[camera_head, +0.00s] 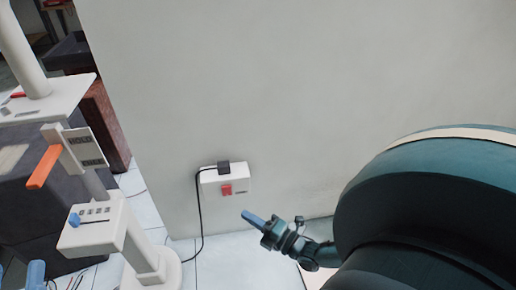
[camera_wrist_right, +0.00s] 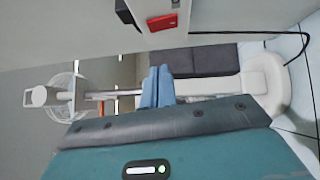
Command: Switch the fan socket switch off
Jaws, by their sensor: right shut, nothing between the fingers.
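A white socket box (camera_head: 238,180) is fixed low on the grey wall, with a red switch (camera_head: 227,189) on its front and a black plug (camera_head: 223,168) at its top. My right gripper (camera_head: 248,216) is shut and empty, below and slightly right of the socket, apart from it. In the right wrist view the shut blue fingers (camera_wrist_right: 157,87) sit below the socket's red switch (camera_wrist_right: 163,22). The switch's exact on or off position cannot be told.
A white fan stand (camera_head: 95,230) with a control panel and orange piece stands at the left. The fan head (camera_wrist_right: 65,97) shows in the wrist view. A black cord (camera_head: 199,225) runs from the plug down to the floor. A dark sofa is behind the stand.

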